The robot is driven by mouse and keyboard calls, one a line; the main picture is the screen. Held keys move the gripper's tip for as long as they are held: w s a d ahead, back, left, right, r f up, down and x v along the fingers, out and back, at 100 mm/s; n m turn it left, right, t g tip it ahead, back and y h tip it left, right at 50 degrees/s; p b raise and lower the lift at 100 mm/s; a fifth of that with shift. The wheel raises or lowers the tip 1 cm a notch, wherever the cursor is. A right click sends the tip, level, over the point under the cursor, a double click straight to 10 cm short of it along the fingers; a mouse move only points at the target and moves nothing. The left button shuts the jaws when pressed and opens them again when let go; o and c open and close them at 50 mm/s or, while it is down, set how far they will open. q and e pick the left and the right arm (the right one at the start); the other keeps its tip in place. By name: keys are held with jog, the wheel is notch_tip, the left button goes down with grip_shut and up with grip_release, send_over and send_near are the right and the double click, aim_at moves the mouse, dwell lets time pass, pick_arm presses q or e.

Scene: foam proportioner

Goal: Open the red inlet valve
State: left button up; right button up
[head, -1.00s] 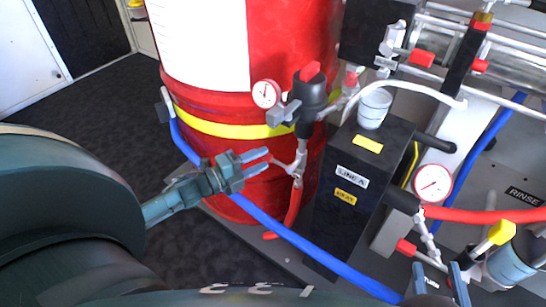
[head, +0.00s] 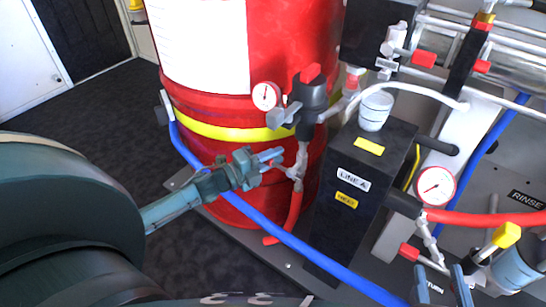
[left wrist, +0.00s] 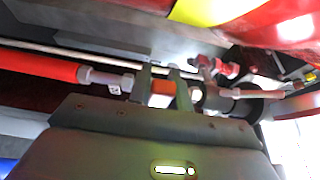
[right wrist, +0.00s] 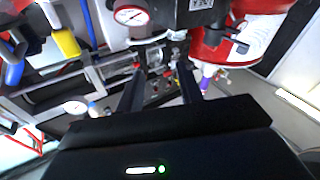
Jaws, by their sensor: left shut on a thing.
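The red inlet valve is a small metal valve (head: 298,172) on the piping in front of the red drum (head: 290,60), with a red hose hanging below it. My left gripper (head: 272,160) is at the valve's left side, its fingers shut on the red handle. In the left wrist view the red-orange handle (left wrist: 162,88) shows between the two fingers. The fingers hide most of the handle in the head view. My right gripper (head: 442,284) is at the lower right, open and empty. Its spread fingers (right wrist: 160,90) also show in the right wrist view.
A black box (head: 362,185) labelled LINE A stands right of the valve. A blue hose (head: 300,248) runs below my left gripper. Pressure gauges (head: 266,96) and (head: 435,187), a red hose (head: 490,217) and a yellow-handled valve (head: 506,235) are nearby.

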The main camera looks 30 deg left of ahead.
pick_arm(q)
grip_shut()
pick_arm(e)
jog(key=shift+r, duration=0.1)
